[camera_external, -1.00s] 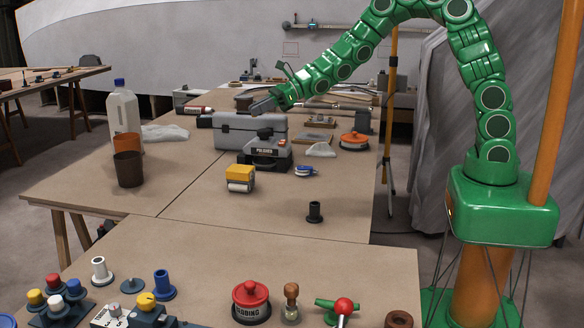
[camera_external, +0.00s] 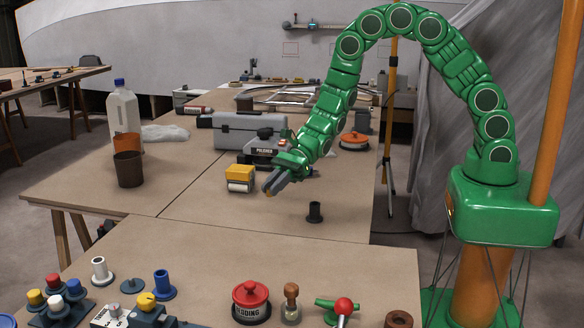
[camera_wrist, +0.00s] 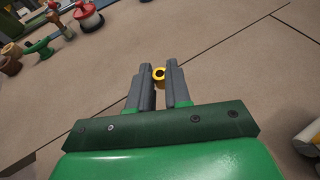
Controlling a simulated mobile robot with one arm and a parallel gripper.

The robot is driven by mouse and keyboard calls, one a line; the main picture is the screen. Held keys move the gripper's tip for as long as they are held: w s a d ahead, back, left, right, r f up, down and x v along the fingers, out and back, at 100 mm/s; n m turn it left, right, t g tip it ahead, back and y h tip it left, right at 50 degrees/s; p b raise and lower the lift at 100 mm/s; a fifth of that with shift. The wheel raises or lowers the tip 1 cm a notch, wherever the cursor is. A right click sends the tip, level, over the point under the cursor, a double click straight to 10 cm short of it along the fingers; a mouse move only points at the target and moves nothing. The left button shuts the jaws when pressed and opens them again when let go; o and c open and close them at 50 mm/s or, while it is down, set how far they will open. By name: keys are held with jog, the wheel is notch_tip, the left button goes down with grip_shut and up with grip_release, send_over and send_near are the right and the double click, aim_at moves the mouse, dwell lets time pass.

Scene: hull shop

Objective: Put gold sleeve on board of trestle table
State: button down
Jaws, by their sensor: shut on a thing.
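My gripper (camera_external: 271,187) is above the brown board of the trestle table (camera_external: 215,222), in front of the polisher case and right of the yellow block. In the wrist view my gripper (camera_wrist: 160,68) is shut on the gold sleeve (camera_wrist: 158,74), a small yellow ring-like piece between the fingertips. The fingers hide part of it, and the external view hardly shows it. It appears held clear of the board, but the height is hard to judge. The board (camera_wrist: 215,75) below the fingers looks bare.
A black sleeve (camera_external: 314,212) stands to the right of my gripper. The yellow block with a white roller (camera_external: 240,179) is close on the left. A red tin (camera_external: 251,302), a wooden-handled tool (camera_external: 291,302) and a white spool (camera_external: 101,270) stand on the near board. Its middle is clear.

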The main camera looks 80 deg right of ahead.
aim_at(274, 219)
jog(key=shift+f, duration=3.65)
jog(key=shift+f, duration=0.15)
jog(key=c, duration=1.1)
grip_release()
jog(key=shift+d+r, duration=0.1)
jog(key=shift+r, duration=0.1)
